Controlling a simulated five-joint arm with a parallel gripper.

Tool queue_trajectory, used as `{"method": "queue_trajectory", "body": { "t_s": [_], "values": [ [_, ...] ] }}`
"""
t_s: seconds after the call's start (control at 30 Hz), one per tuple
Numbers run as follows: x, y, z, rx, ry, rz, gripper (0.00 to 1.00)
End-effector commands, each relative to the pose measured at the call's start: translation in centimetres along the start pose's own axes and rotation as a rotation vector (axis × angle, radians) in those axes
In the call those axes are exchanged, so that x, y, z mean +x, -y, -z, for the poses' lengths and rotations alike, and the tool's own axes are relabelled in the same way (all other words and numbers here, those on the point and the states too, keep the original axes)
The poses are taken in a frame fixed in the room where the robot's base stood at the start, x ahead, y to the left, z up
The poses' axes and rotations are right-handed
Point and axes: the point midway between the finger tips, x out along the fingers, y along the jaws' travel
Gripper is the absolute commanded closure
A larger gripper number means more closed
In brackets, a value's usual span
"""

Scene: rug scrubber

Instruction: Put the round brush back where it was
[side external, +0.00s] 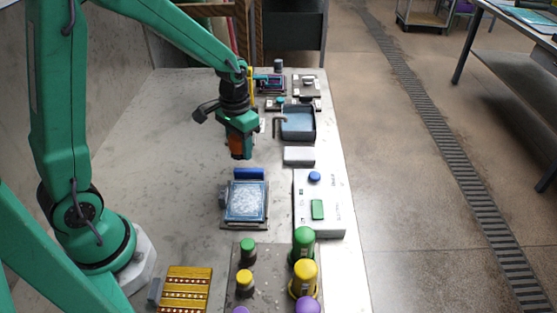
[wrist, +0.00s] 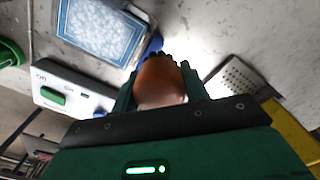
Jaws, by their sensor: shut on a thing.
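My gripper (side external: 237,138) is shut on the round brush (side external: 238,150), which has a brown-orange rounded body. It hangs above the bare grey table, behind the rug and apart from the surface. In the wrist view the brush (wrist: 162,82) sits between the two green fingers of my gripper (wrist: 160,88), with a dark scalloped edge at its far end. A blue-bordered rug (side external: 246,202) with a pale patterned middle lies on a stand at the table's centre; part of the rug (wrist: 100,25) also shows in the wrist view. The brush's former resting place cannot be told.
A white control box (side external: 322,212) with a green button and blue knob stands right of the rug. A grey-blue basin (side external: 298,123) and a pale block (side external: 299,156) are behind it. Several coloured-capped pieces and a yellow rack (side external: 186,289) are in front. The table's left side is clear.

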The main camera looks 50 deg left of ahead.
Motion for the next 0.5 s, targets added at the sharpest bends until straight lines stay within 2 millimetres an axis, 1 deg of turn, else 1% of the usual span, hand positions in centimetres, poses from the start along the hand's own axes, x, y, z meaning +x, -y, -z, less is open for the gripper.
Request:
{"method": "queue_trajectory", "body": {
  "t_s": [0.03,0.1,0.3,0.5],
  "values": [
    [0.6,0.9,0.3,-0.004,0.002,0.000,0.76],
    [1.2,2.0,0.7,-0.004,0.002,0.000,0.76],
    [2.9,4.5,1.6,-0.002,0.001,0.000,0.76],
    [3.5,5.5,2.0,0.001,-0.002,0.001,0.76]
  ]
}}
